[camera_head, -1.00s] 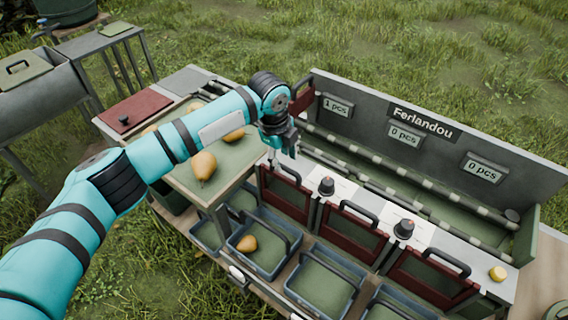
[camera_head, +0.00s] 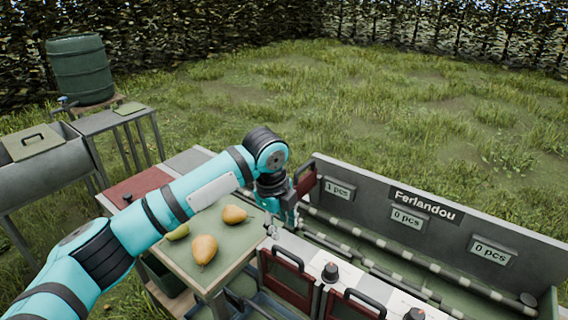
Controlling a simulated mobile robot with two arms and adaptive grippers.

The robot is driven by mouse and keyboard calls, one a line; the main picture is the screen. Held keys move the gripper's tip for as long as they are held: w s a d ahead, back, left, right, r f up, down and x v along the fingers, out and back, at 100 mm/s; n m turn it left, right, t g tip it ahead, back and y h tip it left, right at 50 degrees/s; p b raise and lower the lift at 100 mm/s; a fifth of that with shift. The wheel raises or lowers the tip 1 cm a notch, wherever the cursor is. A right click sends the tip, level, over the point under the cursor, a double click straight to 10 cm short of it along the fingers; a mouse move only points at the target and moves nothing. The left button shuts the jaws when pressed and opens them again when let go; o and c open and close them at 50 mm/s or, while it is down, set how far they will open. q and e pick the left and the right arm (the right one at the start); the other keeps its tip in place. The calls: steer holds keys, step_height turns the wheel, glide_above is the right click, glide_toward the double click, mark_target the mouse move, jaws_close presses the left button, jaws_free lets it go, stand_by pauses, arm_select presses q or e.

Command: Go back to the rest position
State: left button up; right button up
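My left arm comes in from the left and reaches over the table (camera_head: 232,258). My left gripper (camera_head: 279,222) points down beside the table's right edge, at the near left end of the sorting station (camera_head: 435,207). The fingers are small and partly dark, so I cannot tell how far apart they are. I see no pear between them. On the table lie a large yellow pear (camera_head: 203,250), another yellow pear (camera_head: 234,214) and a greener pear (camera_head: 178,232) partly behind my arm. My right gripper is out of view.
The station has dark red gates (camera_head: 287,279), black knobs (camera_head: 330,272) and count signs reading 1, 0 and 0 pcs. A grey sink (camera_head: 40,180), a side table (camera_head: 118,118) and a green barrel (camera_head: 82,70) stand at left. Open grass lies behind, up to a hedge.

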arm_select(q)
steer(key=s+d+f+n+h, duration=0.35)
steer(key=s+f+n, duration=0.45)
steer(key=s+f, duration=0.55)
steer(key=s+a+f+n+t+y, duration=0.1)
steer(key=s+a+f+n+y, duration=0.15)
steer(key=s+a+n, duration=0.7)
steer(key=s+a+f+n+t+y, duration=0.1)
steer(key=s+a+f+n+y, duration=0.15)
steer(key=s+a+n, duration=0.65)
steer(key=s+a+f+m+g, duration=0.1)
steer(key=a+f+m, duration=0.1)
steer(key=f, duration=1)
steer(key=s+a+f+m, duration=0.1)
steer(key=a+f+m, duration=0.1)
steer(key=f, duration=1.1)
steer(key=s+a+f+g, duration=0.1)
steer(key=s+a+f, duration=0.1)
steer(key=s+f, duration=1.5)
steer(key=shift+a+f+g, duration=0.4)
